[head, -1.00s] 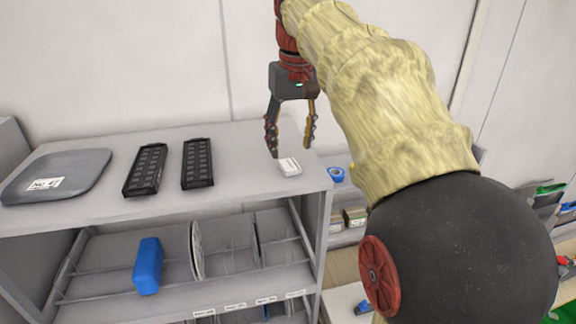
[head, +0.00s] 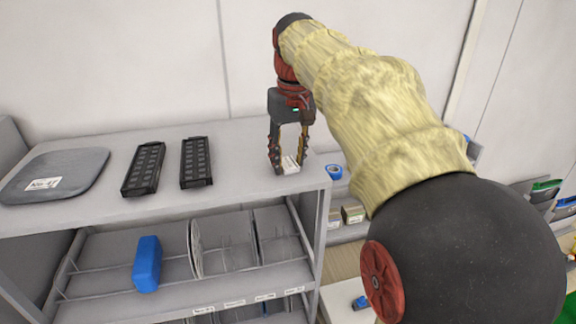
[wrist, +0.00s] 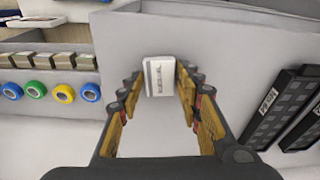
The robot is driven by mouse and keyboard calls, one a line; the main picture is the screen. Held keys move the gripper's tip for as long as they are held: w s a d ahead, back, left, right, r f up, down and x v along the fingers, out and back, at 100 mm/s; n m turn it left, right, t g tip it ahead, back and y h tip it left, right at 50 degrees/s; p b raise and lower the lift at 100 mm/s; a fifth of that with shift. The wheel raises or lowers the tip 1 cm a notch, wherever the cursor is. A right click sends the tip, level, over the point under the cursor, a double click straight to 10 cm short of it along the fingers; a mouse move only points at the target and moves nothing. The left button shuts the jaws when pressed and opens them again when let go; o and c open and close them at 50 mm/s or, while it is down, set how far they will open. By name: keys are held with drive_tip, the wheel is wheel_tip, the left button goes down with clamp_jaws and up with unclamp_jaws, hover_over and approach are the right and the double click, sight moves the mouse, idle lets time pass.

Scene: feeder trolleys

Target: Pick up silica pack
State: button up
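The silica pack is a small white packet with dark print. It lies near the right front corner of the trolley's top shelf in the head view (head: 290,165) and shows between the fingers in the wrist view (wrist: 160,77). My gripper (head: 289,168) points down over it, with one finger on each side. In the wrist view my gripper (wrist: 160,84) has its fingertips against the pack's two sides, with no clear gap. The pack appears still at shelf level. The fingers hide parts of its sides.
Two black trays (head: 145,168) (head: 196,162) and a grey labelled pad (head: 62,174) lie left on the grey top shelf (head: 235,165). A blue block (head: 147,264) and discs stand in the rack below. Blue tape (head: 334,172) sits right of the trolley; a wall is behind.

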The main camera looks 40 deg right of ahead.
drive_tip(key=c, duration=0.5)
drive_tip(key=shift+r, duration=0.1)
